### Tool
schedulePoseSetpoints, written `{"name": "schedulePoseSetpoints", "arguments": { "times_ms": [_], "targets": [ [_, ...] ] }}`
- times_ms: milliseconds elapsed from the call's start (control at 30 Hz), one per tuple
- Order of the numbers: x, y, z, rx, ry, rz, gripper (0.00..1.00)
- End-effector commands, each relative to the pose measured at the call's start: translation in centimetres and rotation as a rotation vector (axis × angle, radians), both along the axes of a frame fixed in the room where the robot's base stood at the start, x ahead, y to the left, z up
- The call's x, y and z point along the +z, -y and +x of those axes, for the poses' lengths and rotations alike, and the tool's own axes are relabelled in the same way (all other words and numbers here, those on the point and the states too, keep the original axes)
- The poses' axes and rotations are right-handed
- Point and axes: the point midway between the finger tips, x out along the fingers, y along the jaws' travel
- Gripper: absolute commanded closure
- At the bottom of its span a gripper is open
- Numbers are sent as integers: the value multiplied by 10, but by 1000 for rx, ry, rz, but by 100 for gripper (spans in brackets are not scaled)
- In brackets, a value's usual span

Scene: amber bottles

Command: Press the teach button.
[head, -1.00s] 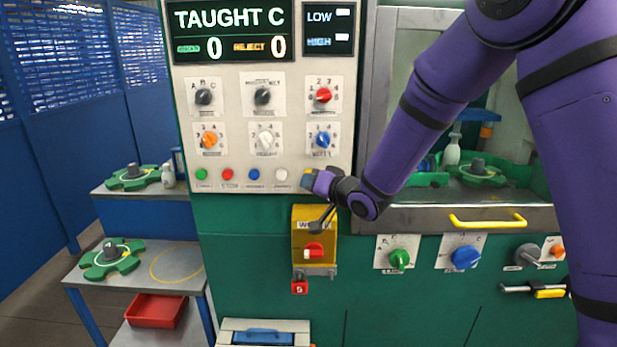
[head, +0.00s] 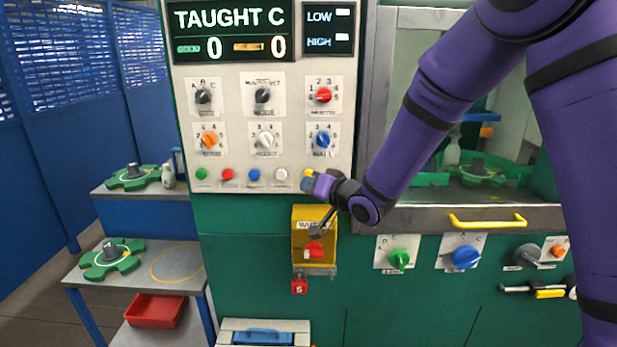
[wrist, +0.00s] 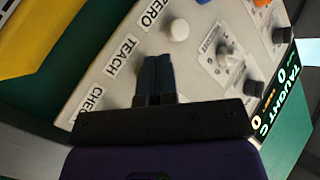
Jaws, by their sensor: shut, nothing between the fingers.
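The TEACH label (wrist: 120,57) is on the pale control panel in the wrist view. My gripper (wrist: 155,62) is shut and empty, its dark fingertips over the spot beside that label, so they hide the button there. In the head view my gripper (head: 312,181) is at the panel's lower right edge, by a yellow button (head: 308,173) that is partly covered. I cannot tell whether the fingertips touch it or press it in. A white button (wrist: 178,30) beside the ZERO label (wrist: 159,13) is clear of the fingers. The display (head: 230,30) reads TAUGHT C.
Green (head: 201,174), red (head: 227,174), blue (head: 253,174) and white buttons line the panel's lower edge. Several knobs sit above them. A yellow box (head: 300,225) with a red knob is below my gripper. A yellow handle (head: 487,221) is at the right.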

Motion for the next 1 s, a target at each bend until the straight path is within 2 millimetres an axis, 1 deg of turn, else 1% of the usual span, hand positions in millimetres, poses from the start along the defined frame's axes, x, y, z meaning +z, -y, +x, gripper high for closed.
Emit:
{"name": "schedulePoseSetpoints", "arguments": {
  "times_ms": [133,600,733,1000],
  "targets": [
    [0,0,-8,0,0,0,100],
    [0,-2,-46,0,0,0,100],
    [0,-2,-50,0,0,0,100],
    [0,-2,-50,0,0,0,100]
  ]
}}
